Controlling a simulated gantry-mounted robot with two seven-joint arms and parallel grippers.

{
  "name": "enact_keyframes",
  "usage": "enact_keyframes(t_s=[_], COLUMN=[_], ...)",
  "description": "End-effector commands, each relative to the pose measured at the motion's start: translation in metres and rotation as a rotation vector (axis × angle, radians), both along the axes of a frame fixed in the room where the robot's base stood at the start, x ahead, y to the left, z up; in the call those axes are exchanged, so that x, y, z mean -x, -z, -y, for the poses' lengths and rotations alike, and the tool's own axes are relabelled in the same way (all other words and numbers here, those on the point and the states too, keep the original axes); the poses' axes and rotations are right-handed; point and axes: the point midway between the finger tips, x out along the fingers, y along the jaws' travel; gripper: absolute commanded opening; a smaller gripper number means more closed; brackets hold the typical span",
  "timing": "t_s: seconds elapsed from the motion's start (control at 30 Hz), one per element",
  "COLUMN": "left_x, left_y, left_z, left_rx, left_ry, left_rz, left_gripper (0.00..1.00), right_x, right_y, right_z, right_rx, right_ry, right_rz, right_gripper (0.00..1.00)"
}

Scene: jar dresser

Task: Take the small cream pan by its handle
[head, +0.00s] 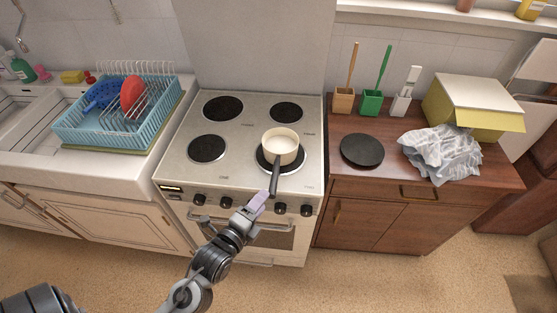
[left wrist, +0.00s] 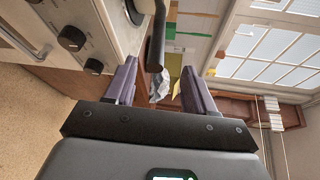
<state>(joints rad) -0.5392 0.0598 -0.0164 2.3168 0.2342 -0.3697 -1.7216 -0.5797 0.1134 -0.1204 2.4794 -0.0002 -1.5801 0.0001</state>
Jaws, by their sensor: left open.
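The small cream pan (head: 281,146) sits upright on the front right burner of the stove. Its dark handle (head: 274,180) points toward the front edge, over the knobs. My left gripper (head: 260,200) is open, with pale purple fingers close to the handle's end in the head view. In the left wrist view the handle (left wrist: 157,40) shows in the gap between the two fingers of the left gripper (left wrist: 158,78). I cannot tell whether the fingers touch it. The pan's body is mostly out of the left wrist view. My right gripper is not in view.
The stove (head: 240,130) has other burners, all bare, and front knobs (head: 280,208). A blue dish rack (head: 115,125) stands left by the sink. Right, a brown dresser (head: 345,180) holds a black disc (head: 362,150), crumpled plastic (head: 440,152), a box (head: 470,100) and brush holders.

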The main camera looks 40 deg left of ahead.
Motion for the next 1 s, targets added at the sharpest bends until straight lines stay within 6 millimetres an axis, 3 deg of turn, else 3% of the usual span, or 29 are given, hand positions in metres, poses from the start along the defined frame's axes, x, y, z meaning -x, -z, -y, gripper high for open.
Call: enact_keyframes(t_s=[0.23,0.57,0.83,1.0], left_x=[-0.032,-0.051,-0.083,-0.093], left_y=[0.005,0.010,0.020,0.021], left_z=[-0.006,-0.009,-0.015,-0.017], left_rx=[0.000,0.000,0.001,0.000], left_ry=[-0.001,0.000,0.000,0.000], left_rz=[0.001,0.000,0.001,-0.001], left_gripper=[0.55,0.55,0.55,0.55], right_x=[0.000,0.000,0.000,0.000], right_y=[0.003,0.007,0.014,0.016], right_z=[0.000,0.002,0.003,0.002], right_rx=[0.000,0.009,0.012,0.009], right_ry=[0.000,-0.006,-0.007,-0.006], right_rz=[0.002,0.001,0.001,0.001], right_gripper=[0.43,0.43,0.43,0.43])
